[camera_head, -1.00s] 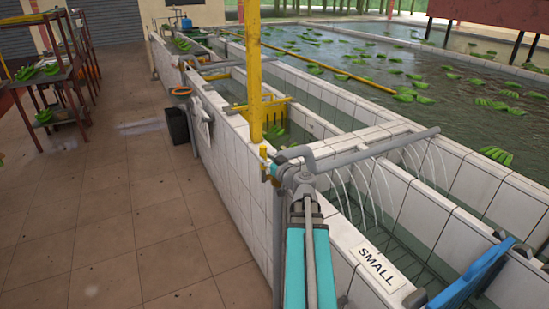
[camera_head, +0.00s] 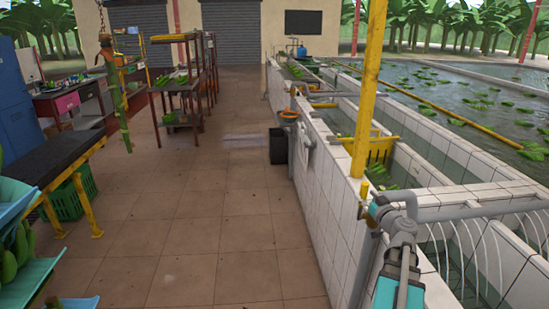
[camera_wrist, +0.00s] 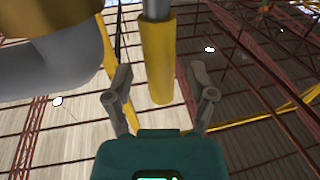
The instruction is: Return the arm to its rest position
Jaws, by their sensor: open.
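My gripper (camera_wrist: 160,74) shows in the wrist view with its two grey fingers spread apart and nothing held. Its camera faces up toward the roof. A yellow and grey post (camera_wrist: 158,60) appears between the fingers in the picture; I cannot tell its distance. A large grey and yellow shape (camera_wrist: 50,65) fills the upper left of that view. In the head view my turquoise and grey arm rises at the lower right, beside the tiled tank wall; its fingers are not clearly visible there.
A yellow post (camera_head: 366,100) stands beside the tiled tank (camera_head: 325,165), close to my arm. A grey pipe (camera_head: 480,212) pours water into the tank. A black bin (camera_head: 278,146) stands at the wall. Left are a shelf rack (camera_head: 180,88) and dark-topped table (camera_head: 50,158). Floor between is clear.

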